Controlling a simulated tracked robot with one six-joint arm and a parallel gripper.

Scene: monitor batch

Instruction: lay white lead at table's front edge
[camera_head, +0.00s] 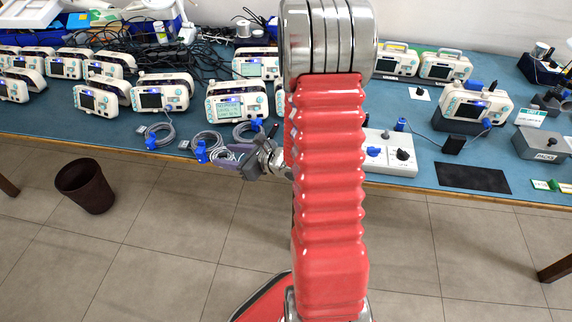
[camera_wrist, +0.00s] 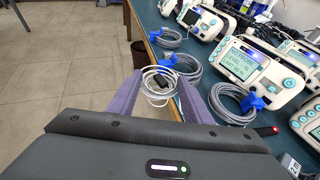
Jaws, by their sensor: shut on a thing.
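A coiled white lead (camera_wrist: 153,73) with a dark plug lies between the two purple fingers of my gripper (camera_wrist: 158,88) in the wrist view. My gripper is shut on it. In the head view my gripper (camera_head: 224,157) is at the table's front edge, left of my red arm. The held lead is hard to tell there from the coils behind it. The blue-topped table (camera_head: 120,130) has its front edge running close beside the fingers in the wrist view. Whether the lead touches the table cannot be told.
Several grey coiled leads with blue connectors (camera_wrist: 230,98) lie along the front edge. White monitors (camera_head: 238,103) stand behind them. A control box (camera_head: 385,152) is right of my arm. A dark bin (camera_head: 86,186) stands on the floor. Table front at far left is clear.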

